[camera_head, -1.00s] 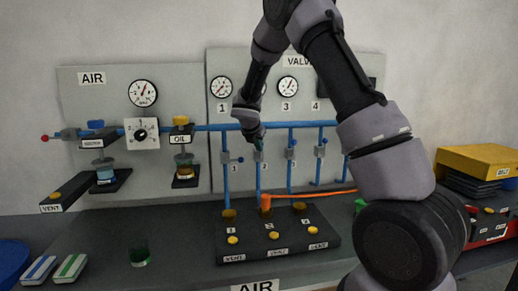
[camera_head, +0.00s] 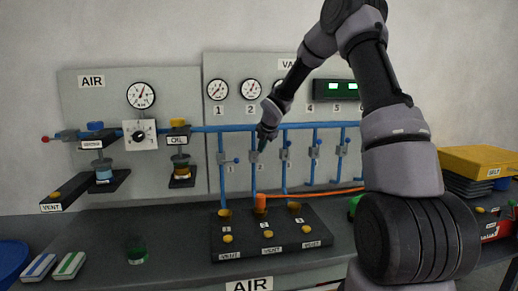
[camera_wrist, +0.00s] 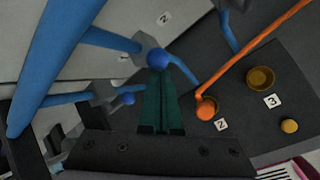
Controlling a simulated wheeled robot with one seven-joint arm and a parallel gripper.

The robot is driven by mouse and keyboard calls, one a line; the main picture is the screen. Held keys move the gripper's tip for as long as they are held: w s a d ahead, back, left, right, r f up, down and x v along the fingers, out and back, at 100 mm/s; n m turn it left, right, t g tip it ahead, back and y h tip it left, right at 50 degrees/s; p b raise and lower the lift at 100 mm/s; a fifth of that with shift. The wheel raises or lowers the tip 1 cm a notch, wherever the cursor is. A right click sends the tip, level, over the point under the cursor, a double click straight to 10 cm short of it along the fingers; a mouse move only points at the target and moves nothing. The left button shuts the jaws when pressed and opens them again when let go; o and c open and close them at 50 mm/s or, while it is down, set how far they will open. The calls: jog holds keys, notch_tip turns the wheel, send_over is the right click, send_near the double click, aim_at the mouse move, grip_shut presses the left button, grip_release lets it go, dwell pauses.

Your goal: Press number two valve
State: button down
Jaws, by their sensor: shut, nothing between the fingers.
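The number two valve's blue round knob (camera_wrist: 159,57) sits on a grey fitting in the wrist view, close to a "2" label (camera_wrist: 165,18). My gripper (camera_wrist: 158,76) has its green fingers shut together, with the tips right at the knob; I cannot tell whether they touch it. In the head view my gripper (camera_head: 262,143) is in front of the number two pipe (camera_head: 253,178) and hides most of that valve.
Neighbouring valves, one (camera_head: 222,158) and three (camera_head: 284,153), stand on blue pipes either side. Below is a dark vent block (camera_head: 290,238) with several yellow buttons. An orange hose (camera_wrist: 250,65) runs from its number two port (camera_wrist: 206,108).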

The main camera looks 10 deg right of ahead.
jog(key=d+f+m+y, duration=0.1)
jog(key=y, duration=0.1)
jog(key=d+f+m+y, duration=0.1)
jog(key=y, duration=0.1)
jog(key=d+f+m+y, duration=0.1)
jog(key=y, duration=0.2)
jog(key=shift+d+t, duration=0.3)
dwell(0.6)
jog(key=shift+a+f, duration=0.25)
jog(key=shift+a, duration=0.45)
